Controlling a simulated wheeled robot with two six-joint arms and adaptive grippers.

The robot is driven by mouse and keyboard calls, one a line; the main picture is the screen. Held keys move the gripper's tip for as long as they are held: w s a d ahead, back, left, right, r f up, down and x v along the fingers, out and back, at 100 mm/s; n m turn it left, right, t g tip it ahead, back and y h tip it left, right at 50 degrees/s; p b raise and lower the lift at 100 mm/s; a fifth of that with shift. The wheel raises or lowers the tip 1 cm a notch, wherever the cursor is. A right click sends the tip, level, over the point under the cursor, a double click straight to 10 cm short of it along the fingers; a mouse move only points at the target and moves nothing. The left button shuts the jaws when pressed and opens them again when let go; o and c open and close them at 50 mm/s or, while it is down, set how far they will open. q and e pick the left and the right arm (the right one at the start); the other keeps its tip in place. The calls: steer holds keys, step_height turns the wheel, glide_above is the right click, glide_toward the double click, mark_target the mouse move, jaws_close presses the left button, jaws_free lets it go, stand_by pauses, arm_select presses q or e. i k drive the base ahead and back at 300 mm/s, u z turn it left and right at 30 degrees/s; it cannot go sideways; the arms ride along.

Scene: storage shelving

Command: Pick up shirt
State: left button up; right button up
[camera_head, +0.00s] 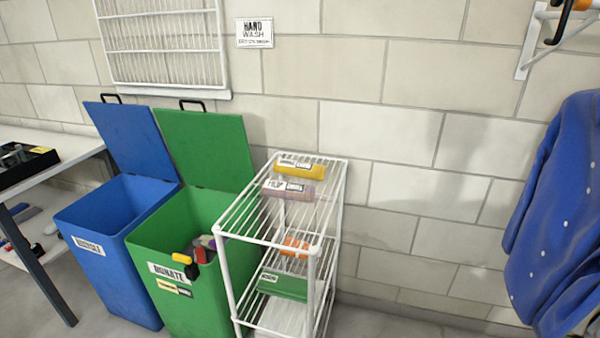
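A blue shirt (560,220) with small white dots hangs at the right edge of the head view, in front of the block wall. Its right side is cut off by the frame edge. A white wall bracket (532,45) with a black hook and an orange part is above it at the top right; how the shirt is held up cannot be told. Neither of my grippers shows in the view.
A blue bin (90,245) and a green bin (160,280), both with lids open, stand at left. A white wire rack (325,235) with bottles and boxes stands beside the green bin. A table (70,150) is at far left. Floor shows right of the rack.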

mark_target(312, 171)
steer(key=u, duration=0.5)
steer(key=k, duration=0.35)
steer(key=z, duration=1.75)
steer(key=i, duration=1.35)
steer(key=u, duration=0.55)
